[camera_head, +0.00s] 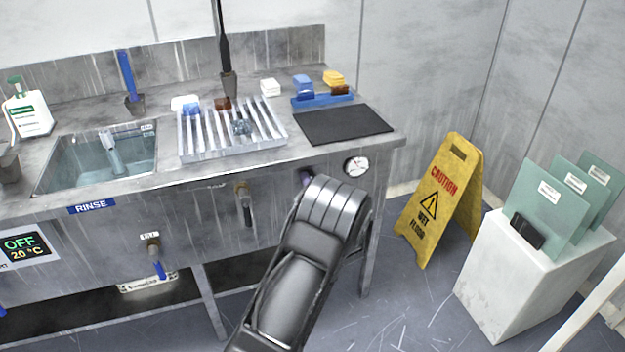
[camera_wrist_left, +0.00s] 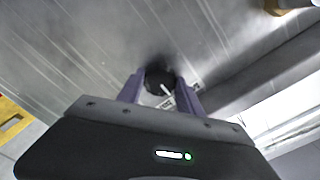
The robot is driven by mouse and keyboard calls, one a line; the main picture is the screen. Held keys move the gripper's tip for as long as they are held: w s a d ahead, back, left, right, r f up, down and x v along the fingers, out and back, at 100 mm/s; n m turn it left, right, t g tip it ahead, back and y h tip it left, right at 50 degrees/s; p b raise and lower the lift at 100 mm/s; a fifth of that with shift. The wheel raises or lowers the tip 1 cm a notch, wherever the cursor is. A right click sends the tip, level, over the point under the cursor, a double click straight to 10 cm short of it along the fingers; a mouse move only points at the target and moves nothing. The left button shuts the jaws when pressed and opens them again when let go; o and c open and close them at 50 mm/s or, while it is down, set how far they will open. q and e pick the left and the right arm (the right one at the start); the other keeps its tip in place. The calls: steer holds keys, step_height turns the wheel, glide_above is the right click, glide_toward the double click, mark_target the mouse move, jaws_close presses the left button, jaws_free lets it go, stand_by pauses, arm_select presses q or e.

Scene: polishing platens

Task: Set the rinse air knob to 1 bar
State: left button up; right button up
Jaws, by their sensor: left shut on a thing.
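The rinse air knob (camera_wrist_left: 157,78) is dark and round on the steel front panel in the left wrist view. A pale mark shows on its face, too small to read as a setting. My left gripper (camera_wrist_left: 161,92) has its two purple fingers shut on the knob, one on each side. My right gripper is not in view.
A brass-fitted valve (camera_head: 244,203) is on the panel left of my arm, and a blue-handled tap (camera_head: 156,258) is lower left. The counter holds a sink (camera_head: 60,165), a slatted rack (camera_head: 190,150) and a dark mat (camera_head: 345,125). A yellow caution sign (camera_head: 440,200) stands right.

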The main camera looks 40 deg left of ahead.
arm_select(q)
steer(key=shift+m+p, duration=1.1)
steer(key=shift+m, duration=1.8)
steer(key=o, duration=1.4)
steer(key=shift+c, duration=0.2)
steer(key=v, duration=0.7)
steer(key=shift+s+d, duration=0.2)
steer(key=shift+d, duration=0.15)
